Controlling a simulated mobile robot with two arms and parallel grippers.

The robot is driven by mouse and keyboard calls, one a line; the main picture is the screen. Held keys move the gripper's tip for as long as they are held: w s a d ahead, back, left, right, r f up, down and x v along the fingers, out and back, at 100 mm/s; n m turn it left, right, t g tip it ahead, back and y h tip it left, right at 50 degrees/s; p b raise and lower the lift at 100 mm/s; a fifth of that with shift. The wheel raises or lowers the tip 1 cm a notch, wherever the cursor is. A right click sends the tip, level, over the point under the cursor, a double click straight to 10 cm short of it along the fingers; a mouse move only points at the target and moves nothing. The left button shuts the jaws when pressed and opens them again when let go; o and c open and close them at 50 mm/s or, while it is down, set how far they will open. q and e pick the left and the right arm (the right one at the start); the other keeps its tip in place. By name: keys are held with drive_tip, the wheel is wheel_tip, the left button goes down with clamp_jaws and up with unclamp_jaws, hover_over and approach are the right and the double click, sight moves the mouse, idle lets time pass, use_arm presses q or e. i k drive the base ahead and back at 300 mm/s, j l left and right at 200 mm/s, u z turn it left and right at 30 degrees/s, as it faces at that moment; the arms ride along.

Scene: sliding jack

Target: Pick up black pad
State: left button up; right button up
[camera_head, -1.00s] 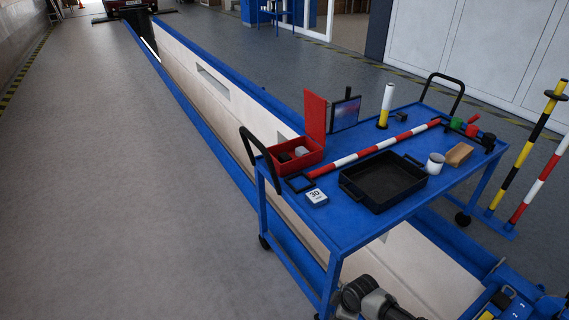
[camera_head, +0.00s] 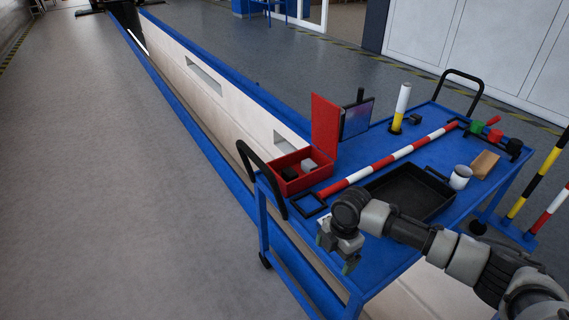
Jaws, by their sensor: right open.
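The red box (camera_head: 302,182) stands with its lid up on the left part of the blue cart. A small black block (camera_head: 289,174), which looks like the black pad, lies in it beside a light grey block (camera_head: 309,165). A second small black block (camera_head: 415,119) lies on the cart by the white and yellow cylinder. I cannot tell for certain which is the pad. My right gripper (camera_head: 337,254) points down, open and empty, over the cart's near left edge, in front of and to the right of the red box. My left gripper is out of view.
On the blue cart (camera_head: 428,157) are a red and white bar (camera_head: 388,159), a black tray (camera_head: 405,193) partly behind my right arm, a white mug (camera_head: 460,177) and a wooden block (camera_head: 485,163). A black cart handle (camera_head: 262,178) rises left of the red box.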

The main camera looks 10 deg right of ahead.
sight(288, 173)
drive_tip(key=i, duration=1.3)
